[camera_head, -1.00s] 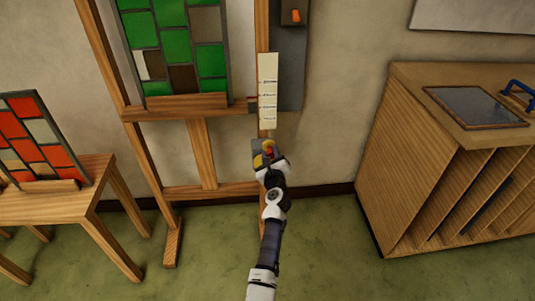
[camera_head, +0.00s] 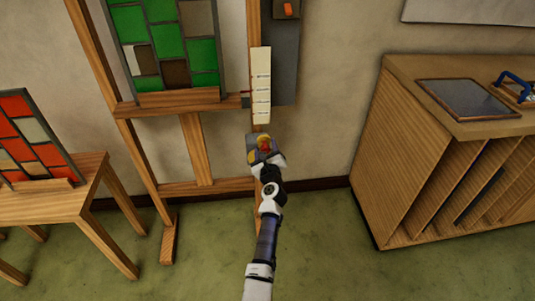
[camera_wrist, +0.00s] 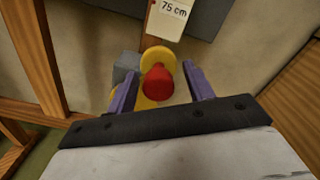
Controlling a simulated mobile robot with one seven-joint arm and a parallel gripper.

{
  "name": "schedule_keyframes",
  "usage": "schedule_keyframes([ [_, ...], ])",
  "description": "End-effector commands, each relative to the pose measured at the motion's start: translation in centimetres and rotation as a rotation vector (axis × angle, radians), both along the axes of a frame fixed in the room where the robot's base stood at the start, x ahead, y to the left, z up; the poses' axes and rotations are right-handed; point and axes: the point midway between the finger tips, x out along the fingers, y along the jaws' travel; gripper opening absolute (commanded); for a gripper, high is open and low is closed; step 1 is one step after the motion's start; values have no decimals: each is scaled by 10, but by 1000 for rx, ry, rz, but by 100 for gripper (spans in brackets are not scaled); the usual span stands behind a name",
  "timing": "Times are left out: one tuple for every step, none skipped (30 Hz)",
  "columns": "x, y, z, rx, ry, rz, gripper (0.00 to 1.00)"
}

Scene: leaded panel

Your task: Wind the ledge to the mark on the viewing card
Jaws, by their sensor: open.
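The wooden ledge (camera_head: 168,104) crosses the easel and bears a green, brown and white leaded panel (camera_head: 165,42). The pale viewing card (camera_head: 261,85) with several marked lines stands upright at the ledge's right end; a small red pointer (camera_head: 246,92) sits at its left edge. Its lower tag reads "75 cm" in the wrist view (camera_wrist: 174,9). Below it is a winder with a yellow disc (camera_wrist: 158,60) and a red knob (camera_wrist: 157,82). My gripper (camera_wrist: 160,88) is open, its purple fingers on either side of the red knob; I cannot tell whether they touch it.
A table (camera_head: 70,200) with a red and white panel (camera_head: 32,138) stands at left. A wooden rack cabinet (camera_head: 445,160) with a dark glass pane (camera_head: 468,98) and blue handle (camera_head: 515,84) stands at right. A grey wall plate (camera_head: 284,70) carries an orange switch (camera_head: 288,9).

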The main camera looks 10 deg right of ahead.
Motion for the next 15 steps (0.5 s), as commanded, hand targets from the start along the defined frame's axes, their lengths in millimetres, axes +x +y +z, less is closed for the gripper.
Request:
schedule_keyframes([
  [-3, 0, -1, -1, 1, 0, 52],
  [-5, 0, -1, -2, 3, 1, 52],
  [-9, 0, -1, -2, 2, 1, 52],
  [-12, 1, 0, -2, 2, 1, 52],
  [-16, 1, -1, -2, 3, 2, 52],
  [-22, 1, 0, -3, 2, 2, 52],
  [-27, 1, 0, -3, 3, 2, 52],
  [-33, 1, 0, -3, 3, 2, 52],
  [-41, 0, 0, -3, 4, 1, 52],
  [-46, 0, 0, -3, 3, 2, 52],
  [-52, 0, 0, -3, 3, 1, 52],
  [-60, 0, 0, -4, 3, 2, 52],
  [-65, 0, 0, -4, 3, 1, 52],
  [-71, 0, 0, -3, 4, 0, 52],
  [-79, 0, 0, -4, 2, 0, 52],
])
